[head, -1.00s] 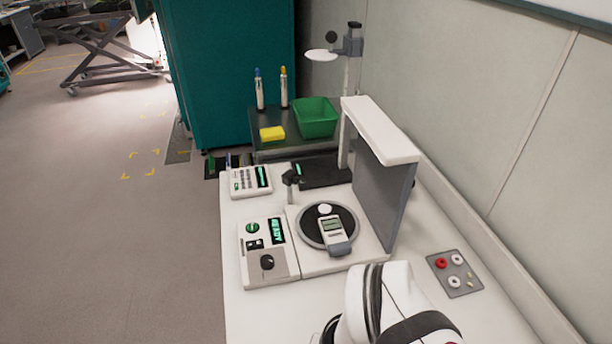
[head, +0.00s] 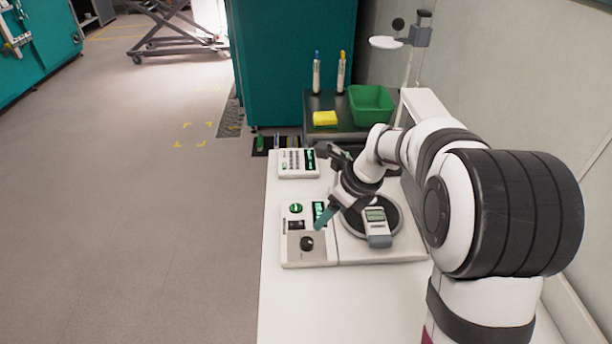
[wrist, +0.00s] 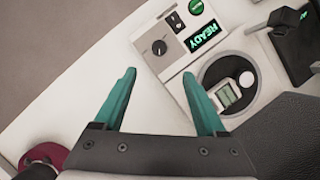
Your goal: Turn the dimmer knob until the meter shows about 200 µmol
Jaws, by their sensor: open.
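The dimmer knob (head: 307,243) is a black round knob on the front of a white control box (head: 291,252). It also shows in the wrist view (wrist: 159,47), beyond my fingertips. The meter (head: 376,222) is a white-grey handheld unit lying on a dark round plate (head: 351,226); its display is too small to read. The meter shows in the wrist view too (wrist: 228,97). My gripper (wrist: 159,78) is open and empty, its teal fingers spread, apart from the knob.
The box has a green button (head: 296,208) and a lit display (wrist: 202,36) reading READY. A keypad unit (head: 291,163) stands behind it. A green bin (head: 371,106) and yellow sponge (head: 325,118) sit on a dark cart. The bench front is clear.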

